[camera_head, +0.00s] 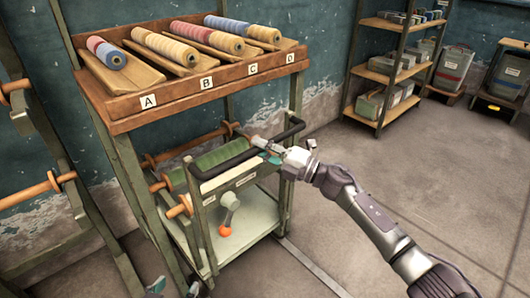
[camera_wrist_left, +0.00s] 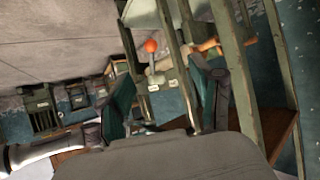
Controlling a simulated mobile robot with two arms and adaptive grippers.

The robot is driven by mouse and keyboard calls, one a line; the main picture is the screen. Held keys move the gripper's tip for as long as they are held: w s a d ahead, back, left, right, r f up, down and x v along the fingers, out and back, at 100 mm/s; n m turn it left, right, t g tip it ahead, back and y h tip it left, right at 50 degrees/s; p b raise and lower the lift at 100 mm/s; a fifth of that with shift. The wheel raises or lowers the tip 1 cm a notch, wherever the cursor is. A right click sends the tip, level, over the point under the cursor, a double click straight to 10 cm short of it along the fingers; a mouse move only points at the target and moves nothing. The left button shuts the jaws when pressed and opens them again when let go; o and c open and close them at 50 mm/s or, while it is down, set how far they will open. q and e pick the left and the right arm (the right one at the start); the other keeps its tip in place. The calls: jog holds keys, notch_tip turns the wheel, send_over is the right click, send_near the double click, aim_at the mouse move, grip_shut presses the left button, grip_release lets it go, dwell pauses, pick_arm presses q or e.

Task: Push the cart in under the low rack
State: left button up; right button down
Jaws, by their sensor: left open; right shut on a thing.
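The low rack (camera_head: 125,120) is a green frame with a wooden top tray labelled A to D. The cart (camera_head: 262,222) stands low beneath it, partly under the top, its pale deck and black handle (camera_head: 222,166) toward the front. A lever with an orange knob (camera_head: 225,231) is on the cart; the knob also shows in the left wrist view (camera_wrist_left: 151,46). My right gripper (camera_head: 268,150) is shut on the handle's middle. My left gripper (camera_wrist_left: 165,100) is open and empty, pointing toward the frame and lever; only its tips show at the head view's bottom edge (camera_head: 175,288).
Thread spools (camera_head: 195,42) lie on the rack's top. Another frame with wooden rollers (camera_head: 45,190) stands close at left. A shelf with bins (camera_head: 385,70) stands at the back right. A metal strip (camera_head: 310,266) runs along the floor; the floor at right (camera_head: 440,165) is clear.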

pick_arm(q)
jog(key=shift+w+r+t, duration=0.3)
jog(key=shift+w+r, duration=0.25)
jog(key=shift+w, duration=0.1)
pick_arm(e)
jog(key=shift+w+a+r, duration=0.1)
jog(key=shift+w+a, duration=0.35)
jog(key=shift+w, duration=0.2)
jog(key=c, duration=1.4)
grip_release()
jog(key=o, duration=0.4)
jog(key=shift+w+a, duration=0.15)
jog(key=shift+a, duration=0.05)
pick_arm(q)
jog(key=shift+w+a+f, duration=0.1)
jog(key=shift+a, duration=0.05)
pick_arm(e)
jog(key=shift+d, duration=0.1)
jog(key=v, duration=1.2)
